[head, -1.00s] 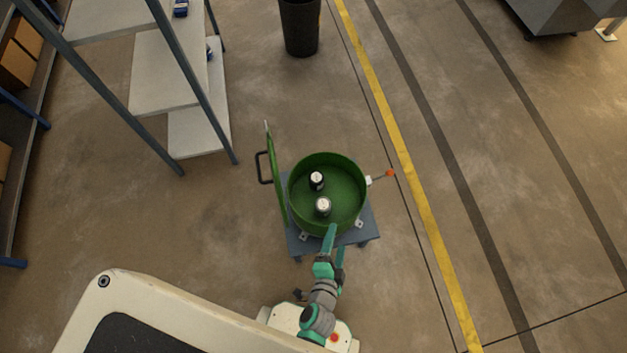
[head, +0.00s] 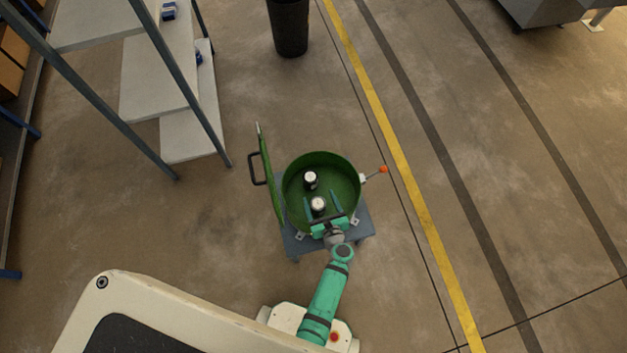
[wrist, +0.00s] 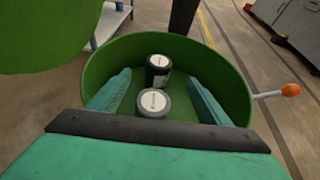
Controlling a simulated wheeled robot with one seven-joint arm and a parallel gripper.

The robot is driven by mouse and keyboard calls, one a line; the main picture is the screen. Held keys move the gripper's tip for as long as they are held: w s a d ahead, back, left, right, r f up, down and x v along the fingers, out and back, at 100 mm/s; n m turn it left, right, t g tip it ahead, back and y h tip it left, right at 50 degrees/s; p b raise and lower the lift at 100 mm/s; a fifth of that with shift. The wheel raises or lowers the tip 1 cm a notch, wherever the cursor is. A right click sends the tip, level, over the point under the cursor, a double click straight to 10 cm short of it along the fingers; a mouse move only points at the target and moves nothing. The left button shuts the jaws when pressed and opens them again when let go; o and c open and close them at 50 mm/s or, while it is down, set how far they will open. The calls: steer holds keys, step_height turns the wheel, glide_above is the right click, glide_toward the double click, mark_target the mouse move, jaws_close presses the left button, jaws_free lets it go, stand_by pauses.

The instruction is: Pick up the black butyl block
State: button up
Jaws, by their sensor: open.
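The black butyl block (head: 311,182) appears to be the darker, farther of two short cylinders with pale round tops. It stands upright inside the green round tub. In the wrist view the black block (wrist: 158,77) is just behind the nearer grey cylinder (wrist: 153,106), which partly covers its lower side. My gripper (head: 321,196) is open at the near side of the tub, its teal fingers reaching over the rim. In the wrist view the fingers stand left and right of the two cylinders, with nothing gripped. I cannot tell their height against the blocks.
The green tub (head: 352,167) has a raised wall and stands on a grey cart (head: 364,232). Its green lid (head: 267,175) stands open at the left. A lever with a red knob (head: 383,170) sticks out right. A shelf rack (head: 150,85) stands upper left; floor is free to the right.

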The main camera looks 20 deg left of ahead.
mark_target(311, 178)
steer(key=shift+w+a+f, duration=0.15)
steer(key=shift+w+a, duration=0.15)
steer(key=shift+w, duration=0.05)
steer(key=shift+x, duration=4.9)
steer(key=c, duration=1.4)
